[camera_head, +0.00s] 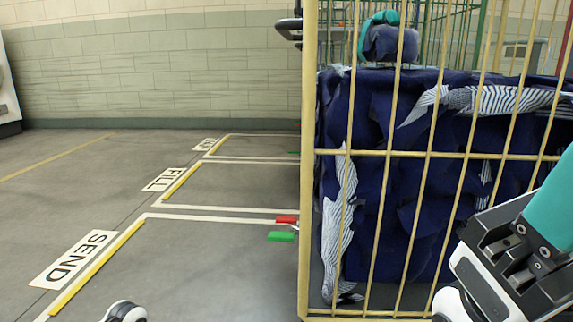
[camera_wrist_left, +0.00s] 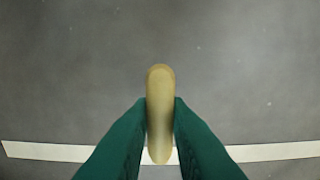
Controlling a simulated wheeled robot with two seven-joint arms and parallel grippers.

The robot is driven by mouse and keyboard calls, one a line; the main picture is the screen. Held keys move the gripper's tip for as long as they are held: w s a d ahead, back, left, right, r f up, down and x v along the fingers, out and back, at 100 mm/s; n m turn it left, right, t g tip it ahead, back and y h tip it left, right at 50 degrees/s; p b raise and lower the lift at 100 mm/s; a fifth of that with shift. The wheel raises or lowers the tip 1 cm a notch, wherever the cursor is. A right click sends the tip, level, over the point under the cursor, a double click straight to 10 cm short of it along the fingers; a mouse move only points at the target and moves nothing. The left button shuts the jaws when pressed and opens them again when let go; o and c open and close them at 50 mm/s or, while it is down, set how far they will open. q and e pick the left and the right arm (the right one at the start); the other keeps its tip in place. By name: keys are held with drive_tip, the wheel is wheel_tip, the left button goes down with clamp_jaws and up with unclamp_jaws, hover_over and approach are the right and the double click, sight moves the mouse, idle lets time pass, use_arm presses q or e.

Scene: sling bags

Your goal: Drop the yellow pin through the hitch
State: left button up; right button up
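In the left wrist view a yellow pin (camera_wrist_left: 160,85), long and rounded at its end, stands between the two dark green fingers of my left gripper (camera_wrist_left: 160,112). The fingers press on it from both sides, over grey floor. In the head view my left gripper does not show clearly. A red block (camera_head: 287,219) and a green block (camera_head: 281,236) stick out at the cage's lower left edge, with a small metal piece between them; I cannot tell whether this is the hitch. My right gripper (camera_head: 535,245) is partly in view at the right, its fingertips cut off.
A yellow barred cage trolley (camera_head: 311,170) fills the right side, packed with navy and striped bags (camera_head: 375,180). A teal and navy bundle (camera_head: 388,42) sits on top. Floor bays marked SEND (camera_head: 73,260) and FILL (camera_head: 165,179) lie clear to its left, before a brick wall.

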use_arm(q)
clamp_jaws()
drive_tip(key=shift+r+p, duration=2.85)
drive_tip(key=shift+r, duration=0.2)
